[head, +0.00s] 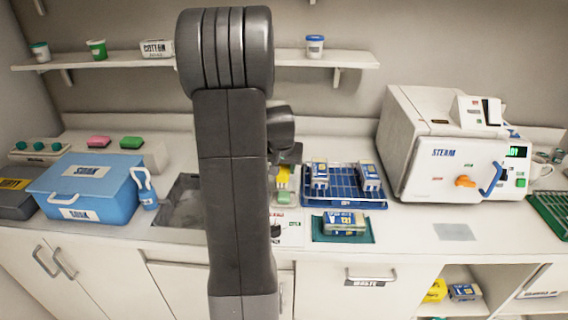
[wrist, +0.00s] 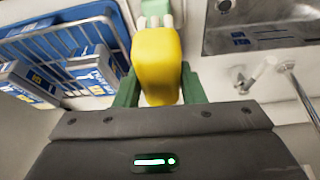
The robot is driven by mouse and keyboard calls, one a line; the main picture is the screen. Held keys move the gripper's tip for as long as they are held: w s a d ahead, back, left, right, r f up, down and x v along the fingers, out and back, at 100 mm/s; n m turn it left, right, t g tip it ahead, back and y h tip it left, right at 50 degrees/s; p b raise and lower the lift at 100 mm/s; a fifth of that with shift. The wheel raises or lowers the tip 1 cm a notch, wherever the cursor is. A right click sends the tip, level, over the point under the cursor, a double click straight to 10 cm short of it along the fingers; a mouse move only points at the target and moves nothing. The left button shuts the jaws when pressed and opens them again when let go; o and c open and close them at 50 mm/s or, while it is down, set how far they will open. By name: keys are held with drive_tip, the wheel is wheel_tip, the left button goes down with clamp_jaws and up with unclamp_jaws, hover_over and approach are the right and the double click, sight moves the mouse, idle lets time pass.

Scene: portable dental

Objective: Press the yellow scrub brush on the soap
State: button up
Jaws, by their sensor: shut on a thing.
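My gripper (wrist: 158,88) has its green fingers shut on the yellow scrub brush (wrist: 157,55), one finger on each side of the handle. The brush's pale bristles (wrist: 156,21) face away from the gripper, toward a green block of soap (wrist: 153,6) at the top edge of the wrist view. In the head view, the brush (head: 283,178) is just above the soap (head: 284,197), beside my dark arm. I cannot tell whether the bristles touch the soap.
A sink (head: 183,203) is left of my arm. A blue wire rack (head: 345,188) with boxed packs is close on the right, with another pack on a green mat (head: 318,235) in front. A white sterilizer (head: 425,170) stands farther right, a blue box (head: 95,183) far left.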

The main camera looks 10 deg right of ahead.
drive_tip(key=shift+f+b, duration=1.65)
drive_tip(key=shift+f, duration=1.1)
drive_tip(key=shift+f+b, duration=0.6)
drive_tip(key=shift+b, duration=0.05)
drive_tip(key=shift+r+p, duration=2.3)
drive_tip(key=shift+r, duration=1.3)
drive_tip(key=shift+s+f, duration=0.1)
